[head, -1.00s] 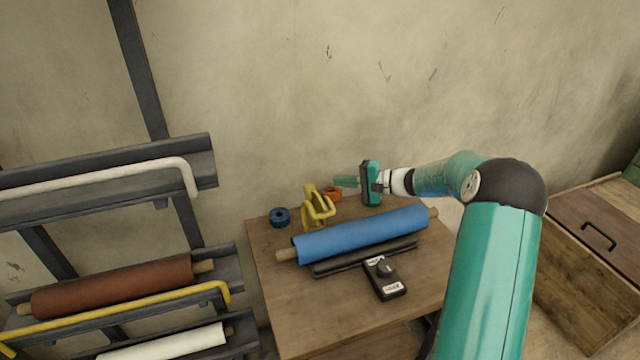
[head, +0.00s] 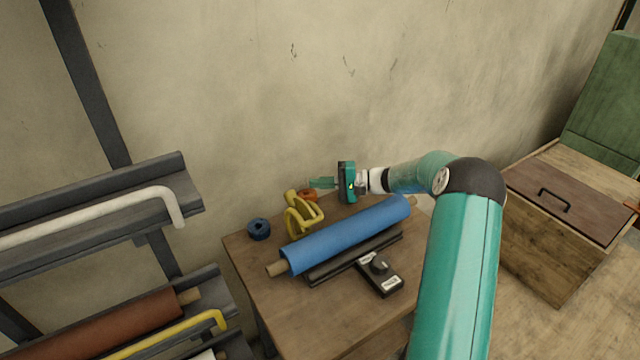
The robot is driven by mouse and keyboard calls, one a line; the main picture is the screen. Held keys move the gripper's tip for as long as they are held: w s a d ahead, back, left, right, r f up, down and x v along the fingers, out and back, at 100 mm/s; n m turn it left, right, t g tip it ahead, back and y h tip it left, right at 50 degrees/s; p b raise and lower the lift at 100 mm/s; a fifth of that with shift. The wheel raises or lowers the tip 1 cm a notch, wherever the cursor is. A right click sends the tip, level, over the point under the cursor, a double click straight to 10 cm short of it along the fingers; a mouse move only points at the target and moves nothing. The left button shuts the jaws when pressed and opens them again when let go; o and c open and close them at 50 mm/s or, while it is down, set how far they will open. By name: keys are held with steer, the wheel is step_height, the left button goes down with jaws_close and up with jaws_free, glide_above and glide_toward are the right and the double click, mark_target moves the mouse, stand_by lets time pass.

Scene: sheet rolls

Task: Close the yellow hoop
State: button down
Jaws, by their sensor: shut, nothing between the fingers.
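The yellow hoop (head: 178,334) is a bent bar at the lower left. It runs along the front of a dark rack tray, below a brown-red roll (head: 115,322). Its left part is cut off by the picture's bottom edge. My gripper (head: 320,183) is shut and empty. It points left above the back of the wooden table, well up and to the right of the hoop, not touching it.
The wooden table (head: 330,318) holds a blue roll (head: 345,235), a yellow tool (head: 300,216), blue tape (head: 259,229), orange tape (head: 308,195) and a black device (head: 381,276). A white hoop (head: 95,215) is on the upper rack (head: 90,190). A wooden chest (head: 560,215) stands right.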

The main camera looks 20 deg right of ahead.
steer(key=s+a, duration=0.1)
steer(key=a, duration=0.5)
steer(key=shift+a, duration=0.2)
steer(key=shift+s, duration=0.1)
stand_by(0.3)
steer(key=shift+s+d+r+n, duration=0.1)
steer(key=shift+s+r+n, duration=0.1)
steer(key=shift+n, duration=0.1)
